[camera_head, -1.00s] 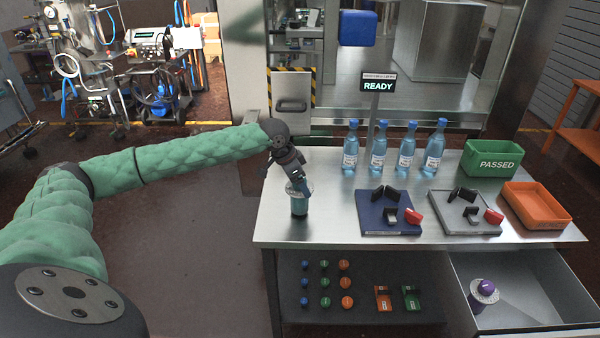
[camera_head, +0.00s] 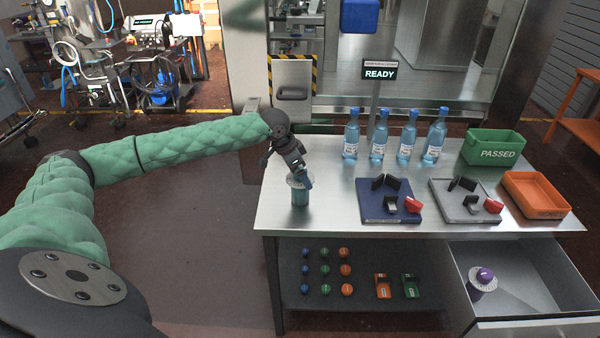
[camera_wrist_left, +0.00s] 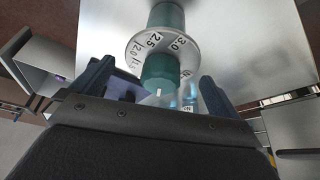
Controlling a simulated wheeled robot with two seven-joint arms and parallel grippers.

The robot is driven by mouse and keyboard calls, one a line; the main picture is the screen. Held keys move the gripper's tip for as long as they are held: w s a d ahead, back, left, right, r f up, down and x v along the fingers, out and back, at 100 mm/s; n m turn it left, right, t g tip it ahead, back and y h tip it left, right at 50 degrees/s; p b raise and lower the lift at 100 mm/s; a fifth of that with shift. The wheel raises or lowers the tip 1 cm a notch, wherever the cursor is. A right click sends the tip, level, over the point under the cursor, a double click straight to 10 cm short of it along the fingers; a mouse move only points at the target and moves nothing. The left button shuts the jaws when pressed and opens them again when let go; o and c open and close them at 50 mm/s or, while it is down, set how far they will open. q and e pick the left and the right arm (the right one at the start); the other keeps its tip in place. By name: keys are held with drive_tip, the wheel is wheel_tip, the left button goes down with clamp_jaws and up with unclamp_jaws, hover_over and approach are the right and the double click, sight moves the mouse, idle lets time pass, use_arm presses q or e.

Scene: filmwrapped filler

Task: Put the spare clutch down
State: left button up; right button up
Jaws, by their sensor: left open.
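A clutch (camera_head: 300,196), a teal cylinder with a pale scale disc around it, stands upright on the left end of the steel table. In the left wrist view the teal clutch (camera_wrist_left: 160,68) shows its disc with numbers such as 2.5 and 3.0. My left gripper (camera_head: 299,179) is at its top, reaching down from the left. In the left wrist view its fingers are apart, one on each side of the clutch's near end; I cannot tell whether they touch it. A second clutch (camera_head: 482,280) with a purple top stands in the open drawer. My right gripper is out of view.
Several blue bottles (camera_head: 405,142) stand along the table's back. A blue fixture plate (camera_head: 385,214) and a grey one (camera_head: 470,214) lie in front of them. A green PASSED bin (camera_head: 495,152) and an orange tray (camera_head: 540,208) are at the right. Coloured knobs sit on the shelf below.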

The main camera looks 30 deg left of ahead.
use_arm(q)
drive_tip(key=b+v, duration=0.2)
drive_tip(key=v, duration=0.9)
drive_tip(key=shift+r+b, duration=0.25)
drive_tip(key=shift+b, duration=0.1)
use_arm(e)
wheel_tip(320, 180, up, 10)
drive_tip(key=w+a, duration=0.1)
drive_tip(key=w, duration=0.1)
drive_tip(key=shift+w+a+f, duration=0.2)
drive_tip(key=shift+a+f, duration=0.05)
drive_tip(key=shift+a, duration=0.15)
use_arm(q)
drive_tip(key=shift+s+a, duration=0.1)
